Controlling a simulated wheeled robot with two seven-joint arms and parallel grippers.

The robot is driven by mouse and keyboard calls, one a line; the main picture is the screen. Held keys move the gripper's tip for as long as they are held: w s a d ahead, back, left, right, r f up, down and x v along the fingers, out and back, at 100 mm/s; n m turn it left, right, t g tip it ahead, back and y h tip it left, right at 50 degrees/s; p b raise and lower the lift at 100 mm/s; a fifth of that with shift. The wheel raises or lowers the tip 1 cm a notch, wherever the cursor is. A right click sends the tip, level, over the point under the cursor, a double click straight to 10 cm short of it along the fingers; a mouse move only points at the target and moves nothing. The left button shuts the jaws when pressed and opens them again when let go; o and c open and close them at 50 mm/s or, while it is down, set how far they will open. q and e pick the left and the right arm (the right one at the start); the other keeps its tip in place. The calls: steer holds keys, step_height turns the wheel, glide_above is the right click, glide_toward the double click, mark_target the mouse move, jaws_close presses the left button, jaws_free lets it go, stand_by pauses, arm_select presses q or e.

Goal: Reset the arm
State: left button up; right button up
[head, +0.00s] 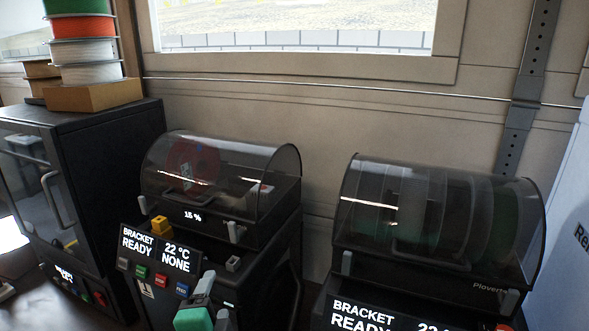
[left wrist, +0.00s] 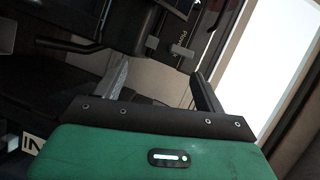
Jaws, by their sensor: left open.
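My left gripper (head: 213,300) shows at the bottom of the head view, in front of the middle printer (head: 215,262). Its green body and grey fingers are visible there. In the left wrist view the left gripper (left wrist: 158,88) has its two fingers spread apart with nothing between them. Dark printer parts lie beyond the fingers. My right gripper is in neither view.
The middle printer has a clear domed lid (head: 220,175) and a display (head: 160,250) reading "BRACKET READY". Another domed printer (head: 440,225) stands at right. A dark cabinet printer (head: 80,190) at left carries a stack of spools (head: 82,50). A wall with a window stands behind.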

arm_select(q)
steer(key=s+a+f+n+g, duration=0.2)
steer(key=s+f+n+g, duration=0.25)
steer(key=f, duration=0.45)
steer(key=s+a+f+n+g, duration=0.25)
steer(key=s+f, duration=0.25)
steer(key=f, duration=0.4)
steer(key=s+a+f+n+g+h, duration=0.1)
steer(key=s+a+f+n+g, duration=0.1)
steer(key=s+f+n+g, duration=0.65)
steer(key=s+f+m+t+b, duration=0.1)
steer(key=s+f, duration=0.2)
steer(key=f, duration=1.4)
steer(key=s+f+m+t, duration=0.1)
steer(key=s+f+m, duration=0.15)
steer(key=f, duration=1.45)
steer(key=s+a+f+g+b, duration=0.1)
steer(key=s+a+f, duration=0.2)
steer(key=s+f, duration=1.5)
steer(key=shift+s+f+n+g+b, duration=0.3)
steer(key=shift+f+n+g, duration=0.1)
steer(key=shift+f, duration=0.45)
